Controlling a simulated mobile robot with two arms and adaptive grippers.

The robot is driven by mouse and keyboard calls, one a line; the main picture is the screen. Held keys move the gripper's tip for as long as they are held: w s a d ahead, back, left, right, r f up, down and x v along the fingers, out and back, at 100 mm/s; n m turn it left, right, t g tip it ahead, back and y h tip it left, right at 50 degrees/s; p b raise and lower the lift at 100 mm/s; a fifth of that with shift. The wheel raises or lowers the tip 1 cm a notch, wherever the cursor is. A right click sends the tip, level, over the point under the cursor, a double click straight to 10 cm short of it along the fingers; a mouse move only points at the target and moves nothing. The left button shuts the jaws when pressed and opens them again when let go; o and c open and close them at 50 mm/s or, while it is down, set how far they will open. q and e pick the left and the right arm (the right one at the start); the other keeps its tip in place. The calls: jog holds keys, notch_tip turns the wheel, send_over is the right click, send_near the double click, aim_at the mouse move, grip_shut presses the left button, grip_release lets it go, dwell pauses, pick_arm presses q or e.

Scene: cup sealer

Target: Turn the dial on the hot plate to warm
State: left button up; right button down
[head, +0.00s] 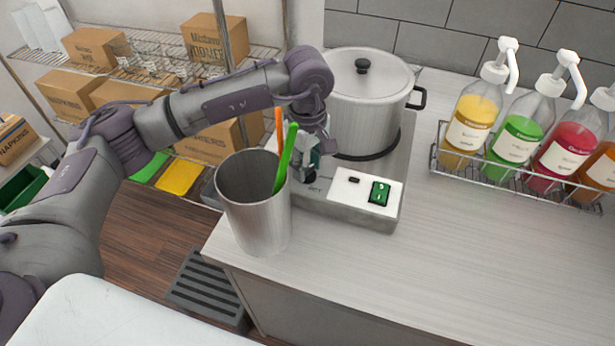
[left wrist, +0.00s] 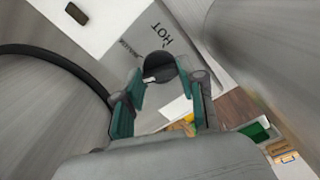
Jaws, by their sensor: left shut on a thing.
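The hot plate (head: 345,210) is a grey metal box on the counter with a large lidded pot (head: 366,105) on it. Its dial (left wrist: 160,66) is a dark round knob in the left wrist view. The word HOT (left wrist: 168,35) is printed near the dial, with a smaller word beside it that I cannot read surely. My left gripper (left wrist: 163,88) is shut on the dial, its teal fingers on either side. In the head view the left gripper (head: 311,160) is at the hot plate's front left, partly behind straws, and the dial is hidden. My right gripper is out of view.
A metal cup (head: 255,215) holding an orange and a green straw (head: 286,158) stands close in front of my left gripper. A white panel has a green switch (head: 380,193). A wire rack of syrup bottles (head: 520,140) stands right. The front right counter is clear.

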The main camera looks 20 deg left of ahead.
aim_at(308, 169)
pick_arm(q)
jog(key=m+b, duration=0.3)
jog(key=b, duration=0.1)
jog(key=m+b, duration=0.2)
jog(key=b, duration=0.1)
jog(key=shift+f+m, duration=0.25)
jog(key=shift+m, duration=0.05)
jog(key=shift+r+m+b, duration=0.25)
jog(key=shift+m+b, duration=1.3)
jog(key=shift+m, duration=0.15)
jog(key=o, duration=1.1)
jog(key=shift+o, duration=0.2)
notch_tip(308, 169, up, 12)
